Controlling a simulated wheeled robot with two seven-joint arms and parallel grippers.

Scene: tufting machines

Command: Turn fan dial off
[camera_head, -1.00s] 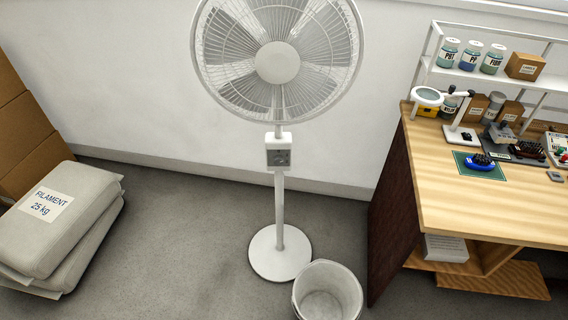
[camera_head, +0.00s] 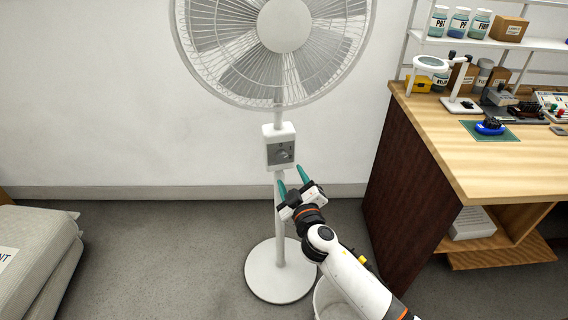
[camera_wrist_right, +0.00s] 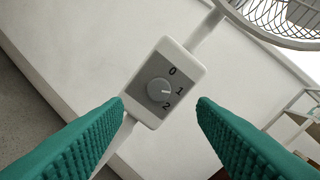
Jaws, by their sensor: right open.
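The white pedestal fan (camera_head: 284,25) stands against the wall. Its control box (camera_head: 279,147) sits on the pole below the fan head. In the right wrist view, the round grey dial (camera_wrist_right: 158,90) on the box's grey panel has labels 0, 1 and 2; its light mark appears to point toward 1. My right gripper (camera_head: 292,178) is open, its green fingers pointing up at the box from just below. In the right wrist view, the fingers (camera_wrist_right: 161,100) frame the dial from either side, apart from it. My left gripper is not in view.
A wooden workbench (camera_head: 480,170) with a dark side panel stands to the right. A white bin (camera_head: 322,298) is partly hidden behind my right arm, near the fan base (camera_head: 279,285). Filament sacks (camera_head: 40,240) lie at the left. The floor between sacks and fan is clear.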

